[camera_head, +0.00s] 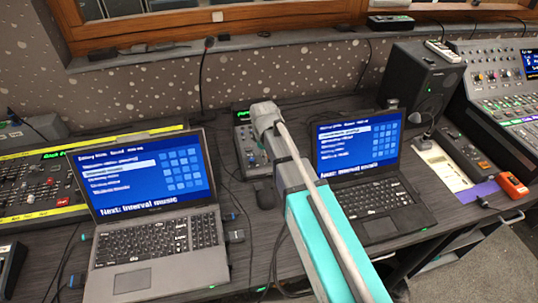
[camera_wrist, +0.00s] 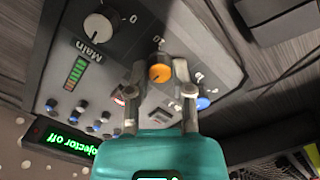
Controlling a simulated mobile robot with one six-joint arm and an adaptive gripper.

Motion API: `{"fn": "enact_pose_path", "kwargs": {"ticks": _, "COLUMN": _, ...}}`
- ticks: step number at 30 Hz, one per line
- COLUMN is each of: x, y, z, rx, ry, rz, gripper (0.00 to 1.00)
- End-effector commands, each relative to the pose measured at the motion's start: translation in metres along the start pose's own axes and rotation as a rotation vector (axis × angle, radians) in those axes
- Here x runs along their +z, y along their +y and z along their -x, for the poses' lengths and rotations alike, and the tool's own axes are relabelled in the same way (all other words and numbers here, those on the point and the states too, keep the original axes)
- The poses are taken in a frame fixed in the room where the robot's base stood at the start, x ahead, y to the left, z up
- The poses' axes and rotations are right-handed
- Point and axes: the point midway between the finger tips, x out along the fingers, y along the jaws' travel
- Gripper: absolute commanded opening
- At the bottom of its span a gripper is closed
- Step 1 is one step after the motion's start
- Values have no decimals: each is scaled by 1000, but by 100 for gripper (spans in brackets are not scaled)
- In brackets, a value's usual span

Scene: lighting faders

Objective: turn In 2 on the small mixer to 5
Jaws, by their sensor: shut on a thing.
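The small mixer (camera_head: 243,138) stands on the desk between two laptops, partly hidden by my arm. It fills much of the wrist view (camera_wrist: 60,60), tilted in the picture. My gripper (camera_wrist: 160,70) is shut on an orange-faced knob (camera_wrist: 159,74), with one finger on each side of it. In the head view my gripper (camera_head: 266,122) is over the mixer's upper right. I cannot read an "In 2" label, and the orange knob's pointer setting is unclear.
Small blue-tipped knobs (camera_wrist: 80,106) and a lit level meter (camera_wrist: 76,72) lie left of my fingers. A laptop (camera_head: 150,195) stands on the left, another (camera_head: 362,165) on the right. A mouse (camera_head: 264,194) lies below the mixer.

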Motion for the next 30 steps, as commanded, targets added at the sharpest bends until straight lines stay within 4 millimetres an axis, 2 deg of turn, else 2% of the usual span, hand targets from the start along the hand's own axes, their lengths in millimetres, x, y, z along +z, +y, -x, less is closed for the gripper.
{"fn": "enact_pose_path", "kwargs": {"ticks": 3, "x": 2, "y": 2, "z": 0, "rx": 6, "ry": -6, "rz": -3, "gripper": 0}}
{"fn": "enact_pose_path", "kwargs": {"ticks": 4, "x": 2, "y": 2, "z": 0, "rx": 6, "ry": -6, "rz": -3, "gripper": 33}}
{"fn": "enact_pose_path", "kwargs": {"ticks": 9, "x": 1, "y": 2, "z": 0, "rx": 4, "ry": -4, "rz": -3, "gripper": 64}}
{"fn": "enact_pose_path", "kwargs": {"ticks": 22, "x": 0, "y": 1, "z": 3, "rx": 2, "ry": -1, "rz": -1, "gripper": 64}}
{"fn": "enact_pose_path", "kwargs": {"ticks": 26, "x": 1, "y": 0, "z": 12, "rx": 2, "ry": 0, "rz": 5, "gripper": 64}}
{"fn": "enact_pose_path", "kwargs": {"ticks": 30, "x": 1, "y": 0, "z": 30, "rx": 3, "ry": 3, "rz": 17, "gripper": 64}}
